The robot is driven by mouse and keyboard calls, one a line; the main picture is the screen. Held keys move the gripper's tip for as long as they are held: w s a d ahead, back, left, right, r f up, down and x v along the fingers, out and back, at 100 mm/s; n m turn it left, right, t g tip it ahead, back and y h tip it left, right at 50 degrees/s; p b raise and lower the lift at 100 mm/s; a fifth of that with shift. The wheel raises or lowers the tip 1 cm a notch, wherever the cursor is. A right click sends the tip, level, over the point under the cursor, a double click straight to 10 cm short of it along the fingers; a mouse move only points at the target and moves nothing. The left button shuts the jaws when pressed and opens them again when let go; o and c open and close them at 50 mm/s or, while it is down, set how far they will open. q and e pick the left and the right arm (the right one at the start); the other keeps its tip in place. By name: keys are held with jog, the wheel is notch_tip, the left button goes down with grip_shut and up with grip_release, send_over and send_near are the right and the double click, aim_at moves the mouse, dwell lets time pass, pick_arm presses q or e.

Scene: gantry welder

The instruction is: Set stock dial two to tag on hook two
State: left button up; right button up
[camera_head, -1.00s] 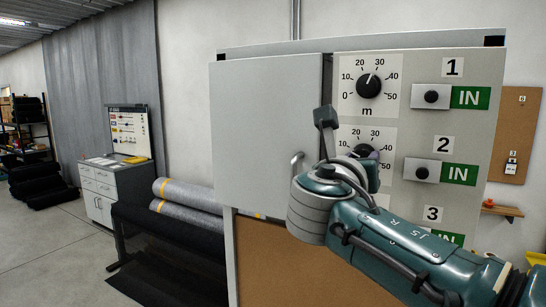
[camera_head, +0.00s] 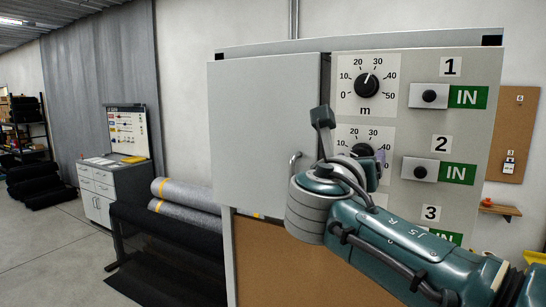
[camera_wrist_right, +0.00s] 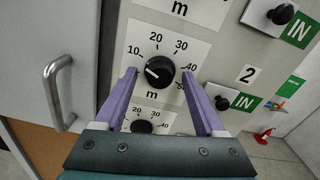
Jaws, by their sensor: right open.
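Stock dial two (camera_head: 362,149) is a black knob on a white metre scale beside the label 2, partly hidden by my right arm in the head view. My right gripper (camera_wrist_right: 158,73) is open, with its purple fingers on either side of this knob (camera_wrist_right: 159,69); I cannot tell whether they touch it. The knob's white mark points to the upper left, near the low end of the scale. A tag (camera_head: 509,167) hangs on the brown board at the right, under a label that looks like 3; its writing is too small to read. My left gripper is out of view.
Dial one (camera_head: 367,86) is above, and another dial (camera_wrist_right: 142,127) is just below. Black knobs with green IN plates are to the right. A cabinet door with a metal handle (camera_wrist_right: 57,92) is close on the left. Fabric rolls (camera_head: 187,194) lie further left.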

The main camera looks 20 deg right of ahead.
jog(key=shift+a, duration=0.1)
jog(key=b+v, duration=0.5)
jog(key=v, duration=0.4)
jog(key=shift+s+a, duration=0.25)
jog(key=shift+s, duration=0.1)
